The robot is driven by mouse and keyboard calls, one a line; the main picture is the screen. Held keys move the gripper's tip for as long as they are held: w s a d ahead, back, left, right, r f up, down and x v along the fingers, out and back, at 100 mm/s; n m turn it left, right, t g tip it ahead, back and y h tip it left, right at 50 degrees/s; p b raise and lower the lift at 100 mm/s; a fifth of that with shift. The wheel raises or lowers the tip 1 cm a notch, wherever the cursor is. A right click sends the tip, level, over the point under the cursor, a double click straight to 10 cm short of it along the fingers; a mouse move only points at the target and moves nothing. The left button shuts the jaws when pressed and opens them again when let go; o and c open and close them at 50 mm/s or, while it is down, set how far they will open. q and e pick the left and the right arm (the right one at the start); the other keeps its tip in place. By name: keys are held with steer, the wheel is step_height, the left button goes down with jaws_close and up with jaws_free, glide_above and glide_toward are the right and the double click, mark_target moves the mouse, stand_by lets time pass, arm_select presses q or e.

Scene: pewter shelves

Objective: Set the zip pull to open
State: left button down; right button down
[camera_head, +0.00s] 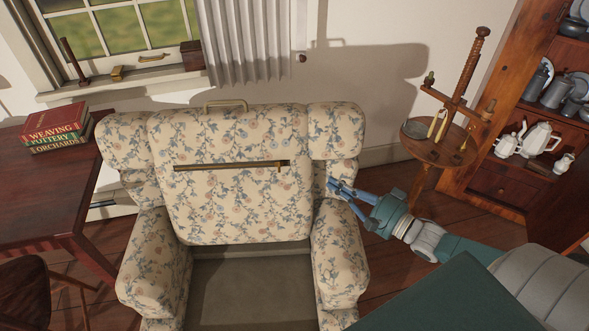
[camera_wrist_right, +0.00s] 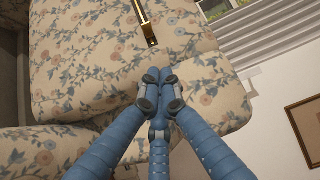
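A brass zip (camera_head: 230,166) runs across the upper back cushion of a floral armchair (camera_head: 240,215). What looks like its zip pull (camera_head: 283,164) is at the right end of the strip. In the right wrist view the zip's brass end (camera_wrist_right: 151,40) lies beyond the fingertips. My right gripper (camera_head: 331,187) is at the chair's right side, right of and lower than the zip in the picture, apart from it. Its blue fingers (camera_wrist_right: 166,74) come together in the wrist view with nothing seen between them. My left gripper is not in view.
A wooden table with books (camera_head: 57,128) stands left. A small round stand (camera_head: 440,150) with a tall wooden screw post and a pewter-filled shelf (camera_head: 510,185) are at the right. A carrying handle (camera_head: 225,104) tops the chair back. Window and curtain are behind.

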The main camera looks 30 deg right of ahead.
mark_target(279, 167)
steer(key=x, duration=1)
steer(key=shift+a+r, duration=0.1)
steer(key=shift+w+a+p, duration=0.25)
steer(key=shift+a, duration=0.3)
steer(key=shift+w+a+p, duration=0.2)
steer(key=shift+w+a, duration=0.05)
steer(key=shift+a, duration=0.35)
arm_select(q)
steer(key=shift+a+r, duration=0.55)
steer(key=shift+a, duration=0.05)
arm_select(e)
steer(key=shift+w+a, duration=0.25)
steer(key=shift+a, duration=0.45)
